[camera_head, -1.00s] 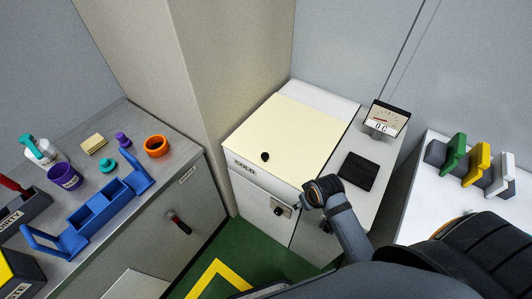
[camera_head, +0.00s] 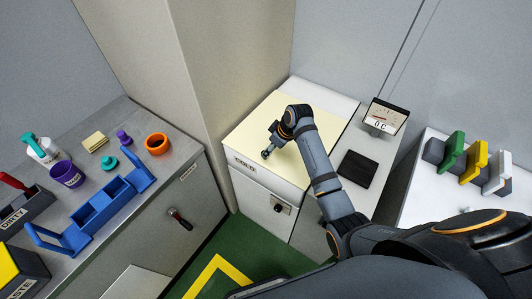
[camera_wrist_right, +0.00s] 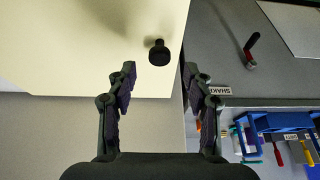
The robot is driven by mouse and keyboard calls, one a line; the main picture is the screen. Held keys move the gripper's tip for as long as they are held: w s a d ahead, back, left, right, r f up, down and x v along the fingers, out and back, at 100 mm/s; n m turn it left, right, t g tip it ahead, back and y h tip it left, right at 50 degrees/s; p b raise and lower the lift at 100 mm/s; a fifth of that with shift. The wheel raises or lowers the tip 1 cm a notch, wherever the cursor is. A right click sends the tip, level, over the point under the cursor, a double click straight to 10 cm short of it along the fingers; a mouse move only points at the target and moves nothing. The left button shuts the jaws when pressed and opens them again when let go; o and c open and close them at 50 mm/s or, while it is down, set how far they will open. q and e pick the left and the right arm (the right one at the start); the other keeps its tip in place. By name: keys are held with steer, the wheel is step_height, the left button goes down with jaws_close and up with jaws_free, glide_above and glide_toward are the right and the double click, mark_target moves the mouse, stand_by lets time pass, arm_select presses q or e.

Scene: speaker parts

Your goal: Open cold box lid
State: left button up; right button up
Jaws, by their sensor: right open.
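The cold box (camera_head: 262,185) is a white cabinet marked COLD, with a flat cream lid (camera_head: 258,122) lying shut on top. The lid also fills the upper left of the right wrist view (camera_wrist_right: 70,50). A small dark round knob (camera_wrist_right: 159,53) stands on the lid near its front edge. My right gripper (camera_head: 270,147) is over the lid, close to the knob. In the right wrist view its two fingers (camera_wrist_right: 162,82) are apart and empty, with the knob a little beyond the fingertips and between their lines. My left gripper is not in view.
A gauge (camera_head: 386,117) and a black pad (camera_head: 357,170) are on the counter right of the box. A pillar (camera_head: 190,90) stands left of the box.

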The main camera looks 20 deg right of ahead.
steer(key=x, duration=0.6)
steer(key=shift+f, duration=0.1)
jaws_close()
